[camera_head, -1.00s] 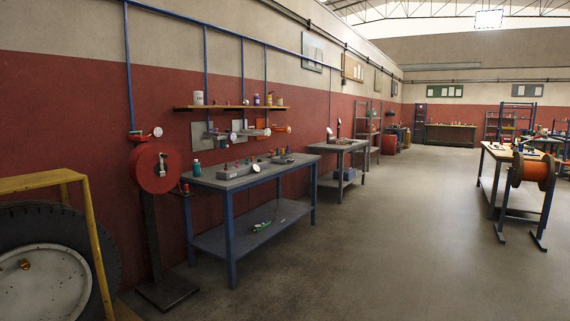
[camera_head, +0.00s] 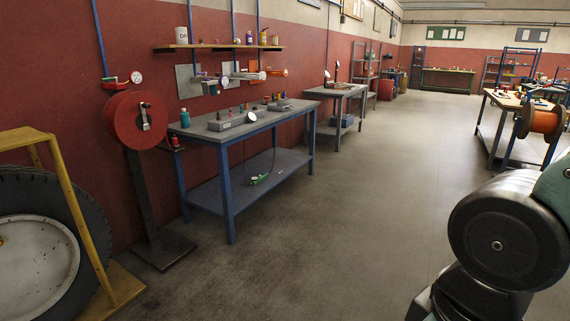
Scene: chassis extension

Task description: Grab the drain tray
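I cannot make out a drain tray anywhere in the head view. A dark rounded joint of my own arm fills the lower right. My gripper is not in view.
A blue-framed workbench (camera_head: 222,136) with gauges stands along the red wall, under a shelf (camera_head: 215,47). A red reel on a stand (camera_head: 136,121) and a wheel in a yellow frame (camera_head: 37,247) are at left. A wooden-topped table (camera_head: 508,101) stands at right. The middle floor (camera_head: 350,220) is clear.

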